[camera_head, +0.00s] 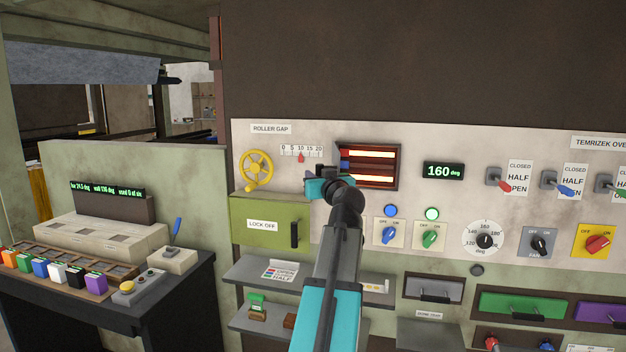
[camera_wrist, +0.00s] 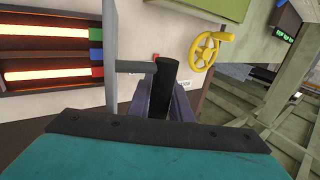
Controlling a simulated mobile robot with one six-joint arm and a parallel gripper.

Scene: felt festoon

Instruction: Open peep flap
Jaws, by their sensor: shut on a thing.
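The peep opening (camera_head: 368,180) is a dark-framed window in the pale panel, with two glowing orange bars showing inside. It also shows in the wrist view (camera_wrist: 45,60), which sees the panel upside down. A thin grey plate (camera_wrist: 110,45), which looks like the flap seen edge-on, stands out beside the opening. A short grey stem joins it to a black handle (camera_wrist: 163,85). My gripper (camera_wrist: 172,95) is shut on this handle. In the head view my gripper (camera_head: 322,188) is at the window's lower left, and my arm hides part of the panel below.
A yellow handwheel (camera_head: 257,170) is left of my gripper, above a green LOCK OFF cabinet (camera_head: 262,225). Blue (camera_head: 388,233) and green (camera_head: 430,237) knobs are right of my arm. Grey shelves (camera_head: 262,272) jut out below. Open space lies over the left bench.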

